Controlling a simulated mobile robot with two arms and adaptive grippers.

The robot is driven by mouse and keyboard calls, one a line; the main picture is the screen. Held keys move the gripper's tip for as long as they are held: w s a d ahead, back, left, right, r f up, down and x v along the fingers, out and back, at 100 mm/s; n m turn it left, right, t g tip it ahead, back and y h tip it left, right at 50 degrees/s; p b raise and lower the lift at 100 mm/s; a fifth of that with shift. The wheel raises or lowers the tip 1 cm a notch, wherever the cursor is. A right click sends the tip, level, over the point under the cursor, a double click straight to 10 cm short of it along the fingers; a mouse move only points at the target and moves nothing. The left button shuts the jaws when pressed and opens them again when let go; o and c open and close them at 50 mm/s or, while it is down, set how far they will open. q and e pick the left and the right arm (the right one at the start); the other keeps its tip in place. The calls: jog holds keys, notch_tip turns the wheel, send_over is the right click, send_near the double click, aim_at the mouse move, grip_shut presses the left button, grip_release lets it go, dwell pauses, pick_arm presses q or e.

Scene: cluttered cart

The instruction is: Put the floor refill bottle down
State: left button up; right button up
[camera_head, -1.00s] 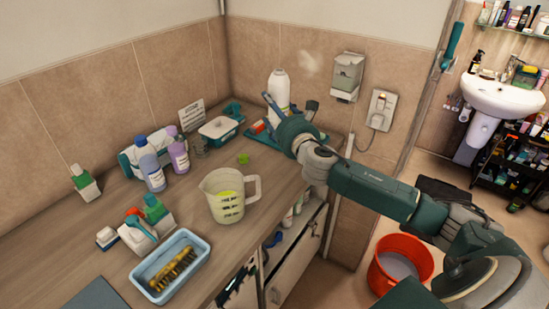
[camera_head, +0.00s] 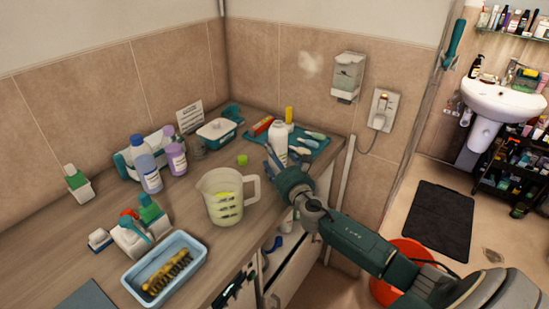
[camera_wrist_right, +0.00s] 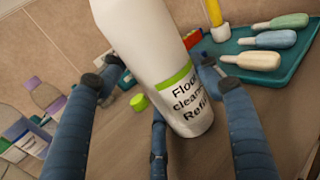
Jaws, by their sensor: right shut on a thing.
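The floor refill bottle (camera_head: 278,140) is white with a green band, and its label shows in the right wrist view (camera_wrist_right: 150,50). It stands near upright at the counter's right side, in front of the teal tray. My right gripper (camera_head: 275,162) is shut on the bottle, with its blue fingers around it in the right wrist view (camera_wrist_right: 155,95). The bottle's base is at or just above the wooden counter (camera_head: 215,258); I cannot tell if it touches. My left gripper is not in view.
The teal tray (camera_head: 318,148) behind holds brushes and a yellow item. A small green cap (camera_head: 242,160) lies left of the bottle. The measuring jug (camera_head: 222,208) stands at front left. A red bucket (camera_head: 385,290) is on the floor below the counter's right.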

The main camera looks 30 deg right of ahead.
jog(key=shift+r, duration=0.1)
jog(key=o, duration=1.4)
jog(key=shift+r, duration=0.1)
jog(key=s, duration=0.3)
jog(key=s+a, duration=0.1)
jog(key=s, duration=0.3)
jog(key=s+a, duration=0.1)
jog(key=s, duration=0.2)
jog(key=shift+s+f+b, duration=0.2)
jog(key=shift+s+b, duration=0.05)
jog(key=shift+b, duration=0.15)
jog(key=shift+s+a+r, duration=0.1)
jog(key=shift+s+a, duration=0.1)
jog(key=shift+s, duration=0.5)
